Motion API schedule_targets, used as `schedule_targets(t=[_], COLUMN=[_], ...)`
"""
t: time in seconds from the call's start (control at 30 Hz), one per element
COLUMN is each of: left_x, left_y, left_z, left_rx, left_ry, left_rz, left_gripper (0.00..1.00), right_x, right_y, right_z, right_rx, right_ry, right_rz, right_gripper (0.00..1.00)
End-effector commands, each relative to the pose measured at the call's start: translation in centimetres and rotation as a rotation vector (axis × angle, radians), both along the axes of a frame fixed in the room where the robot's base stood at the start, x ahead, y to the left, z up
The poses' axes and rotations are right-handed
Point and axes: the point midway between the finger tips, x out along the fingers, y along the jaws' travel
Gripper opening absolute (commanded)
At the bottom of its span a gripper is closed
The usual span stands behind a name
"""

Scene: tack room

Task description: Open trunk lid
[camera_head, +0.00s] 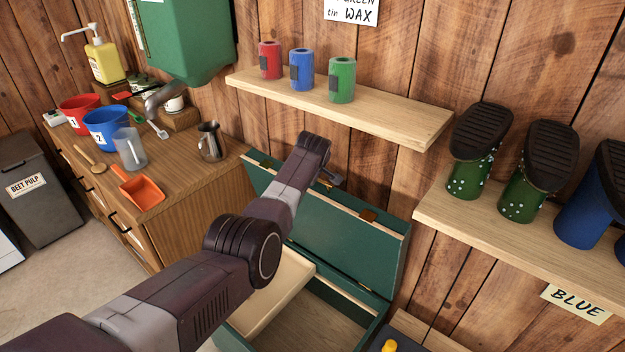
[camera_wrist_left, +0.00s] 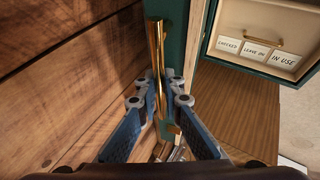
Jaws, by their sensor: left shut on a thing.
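The green trunk (camera_head: 374,318) stands open against the plank wall in the head view. Its green lid (camera_head: 345,237) is raised and leans back near the wall. My left gripper (camera_head: 332,178) is at the lid's upper edge, partly hidden by my arm. In the left wrist view, the fingers (camera_wrist_left: 166,82) are shut on a brass handle (camera_wrist_left: 157,45) beside the green lid edge (camera_wrist_left: 176,50). A cream tray (camera_head: 268,298) sits inside the trunk, partly behind my arm. It also shows in the left wrist view, with labels and a brass handle. My right gripper is not in view.
A wall shelf (camera_head: 400,115) with red, blue and green tins hangs above the lid. A wooden cabinet (camera_head: 195,195) with scoops and jugs stands left. A boot shelf (camera_head: 480,235) is at right. Bare floor (camera_head: 85,255) shows at lower left.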

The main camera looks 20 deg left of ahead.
Motion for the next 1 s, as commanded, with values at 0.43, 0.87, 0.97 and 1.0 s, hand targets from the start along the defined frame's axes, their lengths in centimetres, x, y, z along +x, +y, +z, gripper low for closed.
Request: schedule_targets(t=[0.43,0.87,0.97,1.0], left_x=[-0.04,-0.06,-0.08,-0.10], left_y=[-0.11,-0.04,-0.03,-0.05], left_z=[0.03,-0.02,0.01,0.06], left_rx=[-0.003,-0.002,-0.002,-0.001], left_ry=[0.001,0.002,0.002,0.001], left_rz=[0.000,0.000,0.000,0.001], left_gripper=[0.00,0.26,0.26,0.26], right_x=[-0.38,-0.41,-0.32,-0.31], right_y=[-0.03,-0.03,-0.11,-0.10], right_z=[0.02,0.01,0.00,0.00], right_rx=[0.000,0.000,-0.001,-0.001], right_ry=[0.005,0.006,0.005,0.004], right_rz=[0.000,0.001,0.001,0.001], right_gripper=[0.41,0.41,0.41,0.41])
